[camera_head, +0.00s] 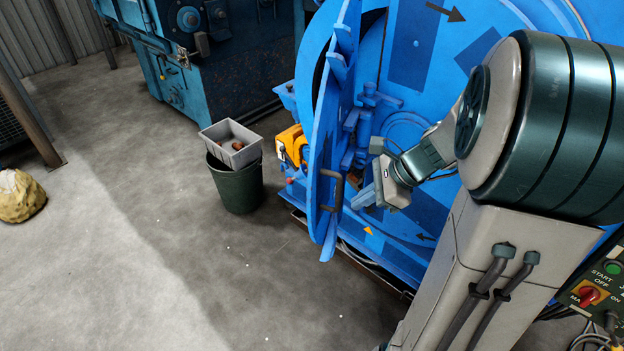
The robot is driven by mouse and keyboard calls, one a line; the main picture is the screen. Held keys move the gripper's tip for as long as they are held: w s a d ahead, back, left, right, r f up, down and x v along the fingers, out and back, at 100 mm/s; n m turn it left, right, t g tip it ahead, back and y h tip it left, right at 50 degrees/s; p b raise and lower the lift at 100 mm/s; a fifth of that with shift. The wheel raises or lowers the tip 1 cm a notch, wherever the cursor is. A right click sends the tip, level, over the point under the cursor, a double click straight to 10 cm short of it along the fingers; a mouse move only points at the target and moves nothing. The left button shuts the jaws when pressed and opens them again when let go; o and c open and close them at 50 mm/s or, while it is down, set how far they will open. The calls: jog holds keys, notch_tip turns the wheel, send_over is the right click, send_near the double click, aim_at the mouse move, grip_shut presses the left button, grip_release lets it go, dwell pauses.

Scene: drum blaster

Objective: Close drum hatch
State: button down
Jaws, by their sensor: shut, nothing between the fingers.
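The blue drum hatch (326,135) stands open, swung out from the blue drum machine (425,40) and seen nearly edge-on. A dark bar handle (338,188) is on the hatch, low on its edge. My gripper (364,197) is shut and empty, just right of the hatch, between it and the drum front. The fingers are small and dark here; I cannot tell whether they touch the hatch. Part of the drum front is hidden behind my arm.
An orange part (291,147) sits left of the hatch. A grey tray (232,143) rests on a dark green bin (238,187). A control panel (598,285) is at lower right. The floor left of the hatch is mostly clear.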

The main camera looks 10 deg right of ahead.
jog(key=w+d+f+m+t+y, duration=0.1)
jog(key=w+d+f+m+t, duration=0.1)
jog(key=d+m, duration=0.15)
jog(key=b, duration=0.2)
send_near(313, 208)
jog(key=shift+m, duration=0.25)
jog(key=x, duration=0.4)
jog(key=shift+s+a+f, duration=0.1)
jog(key=shift+a+f, duration=0.05)
jog(key=shift+f, duration=0.3)
jog(key=shift+w+a, duration=0.35)
jog(key=shift+a, duration=0.2)
